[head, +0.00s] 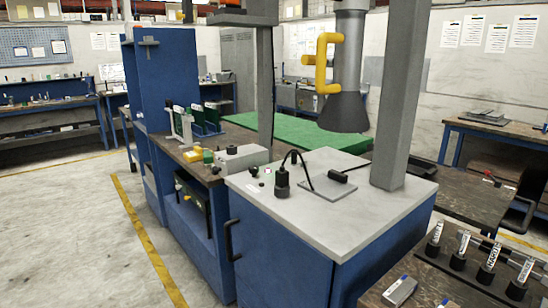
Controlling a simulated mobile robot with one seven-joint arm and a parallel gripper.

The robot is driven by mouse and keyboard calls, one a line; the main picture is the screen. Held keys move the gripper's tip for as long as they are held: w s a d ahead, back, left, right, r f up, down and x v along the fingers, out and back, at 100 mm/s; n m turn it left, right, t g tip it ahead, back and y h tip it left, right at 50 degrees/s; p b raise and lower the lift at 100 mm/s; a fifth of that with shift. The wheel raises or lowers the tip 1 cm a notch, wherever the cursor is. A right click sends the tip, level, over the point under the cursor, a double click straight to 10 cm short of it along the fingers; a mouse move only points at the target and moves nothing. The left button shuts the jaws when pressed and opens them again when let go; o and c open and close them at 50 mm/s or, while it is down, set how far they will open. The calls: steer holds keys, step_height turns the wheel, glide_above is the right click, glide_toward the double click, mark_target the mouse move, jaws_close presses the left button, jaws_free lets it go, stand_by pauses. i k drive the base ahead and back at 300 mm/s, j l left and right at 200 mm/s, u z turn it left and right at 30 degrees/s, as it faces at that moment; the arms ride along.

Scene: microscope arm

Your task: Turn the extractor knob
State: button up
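A grey extractor hood (345,110) with a flared cone mouth hangs from a duct (349,42) above the white cabinet top. A yellow bracket-shaped handle (321,62) is on the left side of the duct, just above the cone. Its lower end joins a short yellow piece against the duct. I cannot make out a separate knob on the extractor, nor tell which yellow part turns. The extractor hangs clear of the cabinet top. My gripper is not in view.
Grey posts stand beside the hood, one at left (265,90) and one at right (402,95). A blue cabinet with a white top (385,222) carries a black device (282,182) with a cable. Labelled tubes (489,262) stand at lower right. Open floor (70,220) lies left.

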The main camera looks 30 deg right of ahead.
mark_target(253, 170)
steer(key=i+z, duration=0.35)
steer(key=i, duration=0.8)
steer(key=i+u, duration=0.1)
steer(key=i, duration=0.15)
